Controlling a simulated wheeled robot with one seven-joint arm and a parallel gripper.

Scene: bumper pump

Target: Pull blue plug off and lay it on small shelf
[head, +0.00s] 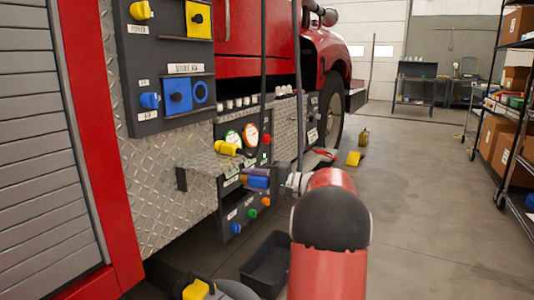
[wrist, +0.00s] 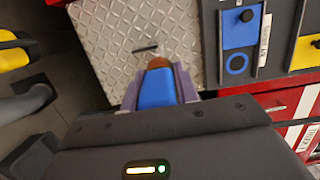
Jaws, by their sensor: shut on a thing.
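My gripper (head: 258,181) is shut on the blue plug, which shows blue between the two grey-purple fingers. In the wrist view the plug (wrist: 157,88) has a brown-orange end pointing away from me, and my gripper (wrist: 158,90) grips its sides. The plug is clear of the blue socket plate (head: 177,95) and blue ring (head: 200,91) on the dark panel. The small diamond-plate shelf (head: 200,162) sticks out from the truck side, left of and a little above my gripper.
Another blue knob (head: 149,100) and a yellow one (head: 140,10) sit on the panel. A lower panel with coloured knobs (head: 238,212) is below my gripper. A black bin (head: 268,262) stands on the floor. A shelving rack (head: 510,120) is far right; floor between is open.

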